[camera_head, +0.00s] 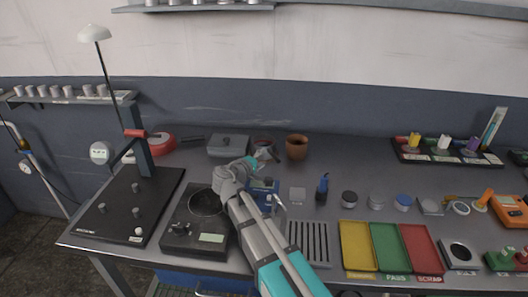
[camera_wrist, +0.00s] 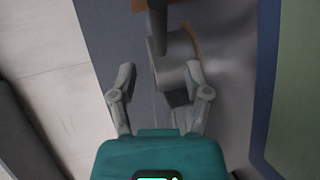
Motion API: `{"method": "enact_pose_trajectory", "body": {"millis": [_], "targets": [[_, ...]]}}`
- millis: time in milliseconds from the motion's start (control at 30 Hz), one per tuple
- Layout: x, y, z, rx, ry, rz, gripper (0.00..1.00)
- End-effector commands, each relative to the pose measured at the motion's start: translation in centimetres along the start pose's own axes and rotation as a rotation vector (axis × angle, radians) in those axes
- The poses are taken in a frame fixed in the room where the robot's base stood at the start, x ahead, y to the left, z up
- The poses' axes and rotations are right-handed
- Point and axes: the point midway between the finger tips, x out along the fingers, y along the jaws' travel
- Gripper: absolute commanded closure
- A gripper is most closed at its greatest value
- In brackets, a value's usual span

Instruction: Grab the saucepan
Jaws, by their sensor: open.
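No single vessel is plainly the saucepan. A brown pot (camera_head: 297,147) stands at the back of the bench, right of my gripper, and a smaller reddish vessel (camera_head: 263,142) stands beside it. A red round pan (camera_head: 160,142) with a dark handle (camera_head: 192,139) lies further left. My gripper (camera_head: 267,153) is above the bench near the reddish vessel. In the wrist view my gripper (camera_wrist: 161,82) is open and empty, with a dark bar (camera_wrist: 157,28) and a grey rounded piece (camera_wrist: 172,72) beyond and between the fingers. I cannot tell whether they touch.
A grey lidded box (camera_head: 228,144) stands left of my gripper. Yellow, green and red trays (camera_head: 420,248) lie at the right.

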Motion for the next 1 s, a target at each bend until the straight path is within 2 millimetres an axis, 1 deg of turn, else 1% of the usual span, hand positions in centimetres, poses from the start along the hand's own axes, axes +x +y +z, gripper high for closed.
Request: {"method": "enact_pose_trajectory", "body": {"millis": [267, 367, 700, 833, 1000], "targets": [[0.2, 0.0, 0.0, 0.000, -0.001, 0.000, 0.38], [0.9, -0.1, 0.0, 0.000, -0.002, 0.000, 0.38], [4.7, -0.1, 0.0, 0.000, -0.002, 0.000, 0.38], [5.2, -0.1, 0.1, 0.000, -0.002, 0.000, 0.38], [5.3, -0.1, 0.1, 0.000, -0.002, 0.000, 0.38]]}}
